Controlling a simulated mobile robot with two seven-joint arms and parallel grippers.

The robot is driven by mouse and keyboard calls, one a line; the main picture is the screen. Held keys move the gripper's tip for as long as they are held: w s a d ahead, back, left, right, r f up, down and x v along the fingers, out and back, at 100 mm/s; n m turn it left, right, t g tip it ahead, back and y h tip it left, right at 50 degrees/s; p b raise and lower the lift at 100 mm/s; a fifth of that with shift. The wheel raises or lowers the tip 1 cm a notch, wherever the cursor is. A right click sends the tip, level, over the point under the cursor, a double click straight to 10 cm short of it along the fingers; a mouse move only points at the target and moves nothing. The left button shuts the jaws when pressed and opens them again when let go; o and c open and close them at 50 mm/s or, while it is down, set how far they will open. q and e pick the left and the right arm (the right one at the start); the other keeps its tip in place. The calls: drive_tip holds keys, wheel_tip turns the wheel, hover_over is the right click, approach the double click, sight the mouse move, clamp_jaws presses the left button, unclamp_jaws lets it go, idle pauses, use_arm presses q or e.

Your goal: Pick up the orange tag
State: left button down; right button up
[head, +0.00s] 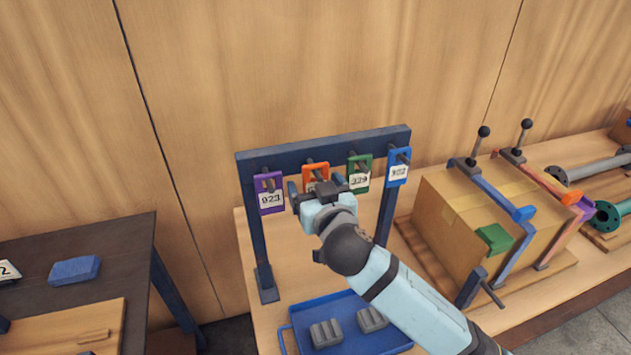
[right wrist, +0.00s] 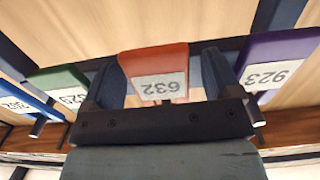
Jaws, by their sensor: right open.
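The orange tag (head: 316,174) hangs on a peg of the dark blue rack (head: 330,146), between the purple tag (head: 270,192) and the green tag (head: 359,172). In the right wrist view the orange tag (right wrist: 155,66) shows a white label that reads 632 upside down. My right gripper (head: 318,188) is in front of the orange tag and hides its lower part in the head view. Its jaws (right wrist: 160,75) are open, with one finger at each side of the tag. I cannot tell whether they touch it. My left gripper is not in view.
A blue tag (head: 398,167) hangs at the rack's right end. A blue tray (head: 350,312) with grey blocks lies below the rack. A cardboard box (head: 450,205) with clamps stands to the right. A dark table (head: 120,245) is at the left.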

drive_tip(key=shift+c, duration=0.5)
drive_tip(key=c, duration=1)
drive_tip(key=shift+r, duration=0.1)
drive_tip(key=shift+r+b, duration=0.15)
drive_tip(key=shift+b, duration=0.25)
drive_tip(key=f+b+v, duration=0.1)
drive_tip(key=b+v, duration=0.1)
drive_tip(key=v, duration=1.6)
drive_tip(key=w+d+f+m+h+p, duration=0.1)
drive_tip(key=w+d+f+h+p, duration=0.1)
drive_tip(key=d, duration=0.7)
drive_tip(key=w+d+f+m+h+p, duration=0.2)
drive_tip(key=d+f+p, duration=0.3)
drive_tip(key=d, duration=0.5)
drive_tip(key=shift+w+m+t+h, duration=0.3)
drive_tip(key=shift+w+t+h, duration=0.1)
drive_tip(key=shift+w+h, duration=0.25)
